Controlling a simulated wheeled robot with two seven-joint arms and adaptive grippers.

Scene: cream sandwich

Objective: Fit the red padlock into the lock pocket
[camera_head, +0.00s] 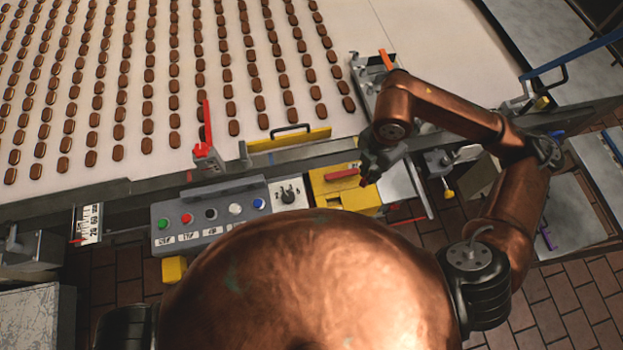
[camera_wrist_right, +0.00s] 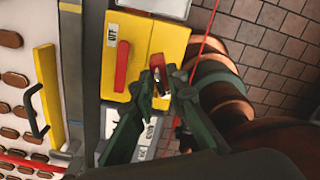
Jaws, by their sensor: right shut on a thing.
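The red padlock (camera_wrist_right: 157,62) is a small red piece between the fingertips of my right gripper (camera_wrist_right: 162,84) in the wrist view. The gripper is shut on it, over the edge of a yellow switch box (camera_wrist_right: 164,38). The box has a long red handle (camera_wrist_right: 121,66) beside an "OFF" label. In the head view my right gripper (camera_head: 370,168) is at the right side of the yellow box (camera_head: 328,195), near the end of the red handle (camera_head: 341,173). I cannot make out the lock pocket or whether the padlock touches the box. My left gripper is not in view.
A grey button panel (camera_head: 210,213) and a rotary dial (camera_head: 288,194) stand left of the yellow box. Behind is a white conveyor (camera_head: 350,40) with many brown biscuits. A yellow guard with a black handle (camera_head: 290,138) and a red lever (camera_head: 207,130) line its edge.

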